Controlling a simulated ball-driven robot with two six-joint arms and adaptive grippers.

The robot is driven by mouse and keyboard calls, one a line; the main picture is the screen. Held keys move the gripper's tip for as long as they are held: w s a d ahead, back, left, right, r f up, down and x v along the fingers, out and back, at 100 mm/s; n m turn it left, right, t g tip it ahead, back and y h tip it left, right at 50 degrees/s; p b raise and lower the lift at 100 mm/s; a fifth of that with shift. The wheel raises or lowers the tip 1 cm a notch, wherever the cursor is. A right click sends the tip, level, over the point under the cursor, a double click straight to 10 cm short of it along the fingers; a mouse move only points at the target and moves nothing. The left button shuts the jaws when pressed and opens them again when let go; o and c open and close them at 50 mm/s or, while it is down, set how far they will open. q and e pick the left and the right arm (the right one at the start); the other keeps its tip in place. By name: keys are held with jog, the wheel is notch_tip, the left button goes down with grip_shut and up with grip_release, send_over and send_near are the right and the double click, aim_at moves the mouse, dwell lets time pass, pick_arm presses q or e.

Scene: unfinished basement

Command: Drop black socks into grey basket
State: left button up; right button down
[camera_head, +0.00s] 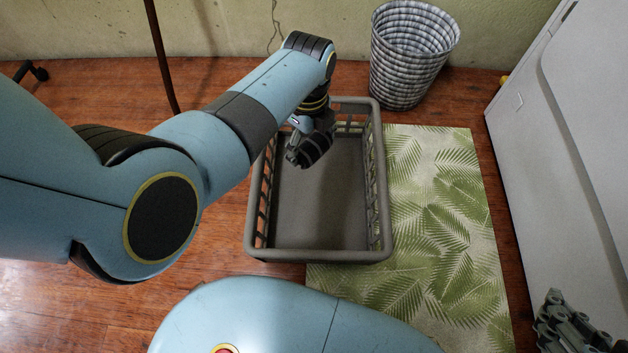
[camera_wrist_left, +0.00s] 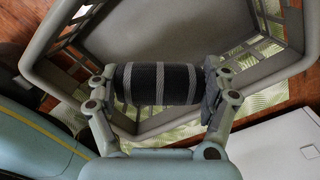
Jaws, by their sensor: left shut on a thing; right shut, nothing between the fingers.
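The black socks (camera_wrist_left: 160,84) are a rolled dark bundle with pale grey stripes, held crosswise between the fingers of my left gripper (camera_wrist_left: 158,90) in the left wrist view. In the head view my left gripper (camera_head: 306,146) is over the far left part of the grey basket (camera_head: 320,254), and the socks there are a dark shape (camera_head: 316,150) at its fingers. The basket also shows behind the socks in the left wrist view (camera_wrist_left: 240,68); its visible floor is bare. My right gripper (camera_head: 572,325) is at the bottom right corner of the head view, partly cut off, shut and empty.
A grey-and-white woven bin (camera_head: 410,60) stands behind the basket near the wall. A leaf-patterned mat (camera_head: 440,220) lies right of and partly under the basket. A white appliance (camera_head: 570,130) stands on the right. Wooden floor (camera_head: 100,300) is open at left.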

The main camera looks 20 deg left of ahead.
pick_arm(q)
jog(key=o, duration=1.1)
jog(key=shift+c, duration=0.2)
pick_arm(e)
jog(key=shift+r, duration=0.1)
